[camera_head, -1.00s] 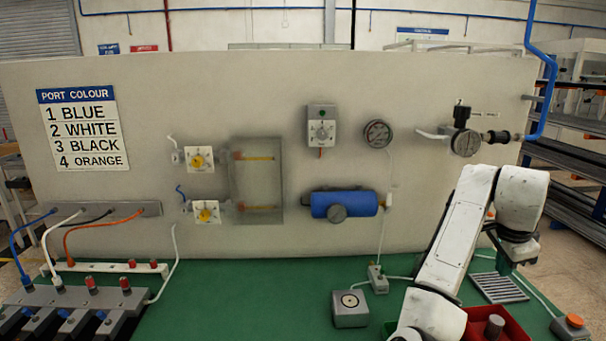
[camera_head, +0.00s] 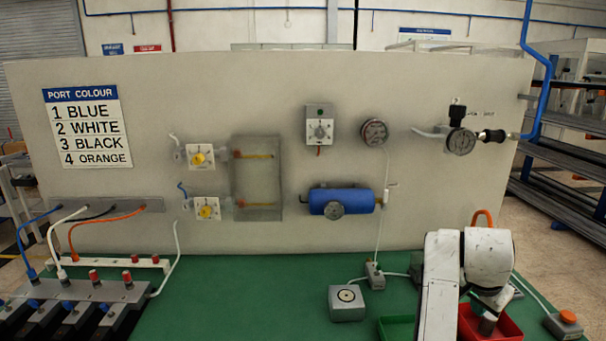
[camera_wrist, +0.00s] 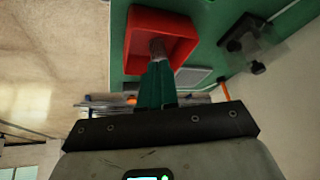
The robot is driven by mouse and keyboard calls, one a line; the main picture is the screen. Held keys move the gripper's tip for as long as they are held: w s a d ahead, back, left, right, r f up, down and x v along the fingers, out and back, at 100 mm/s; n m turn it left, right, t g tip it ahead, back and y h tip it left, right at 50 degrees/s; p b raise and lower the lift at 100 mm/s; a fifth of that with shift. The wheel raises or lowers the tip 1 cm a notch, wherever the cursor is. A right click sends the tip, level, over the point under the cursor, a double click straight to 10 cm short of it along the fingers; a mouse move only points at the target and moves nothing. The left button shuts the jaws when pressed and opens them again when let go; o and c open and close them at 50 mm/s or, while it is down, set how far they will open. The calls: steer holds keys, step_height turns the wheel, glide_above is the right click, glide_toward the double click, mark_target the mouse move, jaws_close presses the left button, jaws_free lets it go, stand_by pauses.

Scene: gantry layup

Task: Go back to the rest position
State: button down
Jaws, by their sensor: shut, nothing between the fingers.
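My gripper (camera_wrist: 157,88) shows in the wrist view with its fingers together and nothing between them. The fingers cannot be made out clearly there.
A green tray (camera_head: 396,328) lies left of my arm, partly hidden by it. A grey box with a round top (camera_head: 347,303) and an orange-button box (camera_head: 566,322) stand nearby. The upright panel (camera_head: 400,90) with gauges, valves and a blue cylinder (camera_head: 342,202) rises behind.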

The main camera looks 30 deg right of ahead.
steer(key=s+a+f+n+t+y, duration=0.1)
steer(key=s+a+f+n, duration=0.1)
steer(key=a+f+n, duration=0.95)
steer(key=s+a+f+n+y, duration=0.1)
steer(key=s+a+f+n, duration=0.1)
steer(key=a, duration=0.5)
steer(key=s+a+f+n+y, duration=0.1)
steer(key=s+a+f+n, duration=0.1)
steer(key=s+a, duration=0.3)
steer(key=s+a+f+n+y, duration=0.2)
steer(key=s+a+f, duration=0.2)
steer(key=a, duration=0.4)
steer(key=shift+a+n+g, duration=0.3)
steer(key=shift+n, duration=0.05)
steer(key=shift+s, duration=0.1)
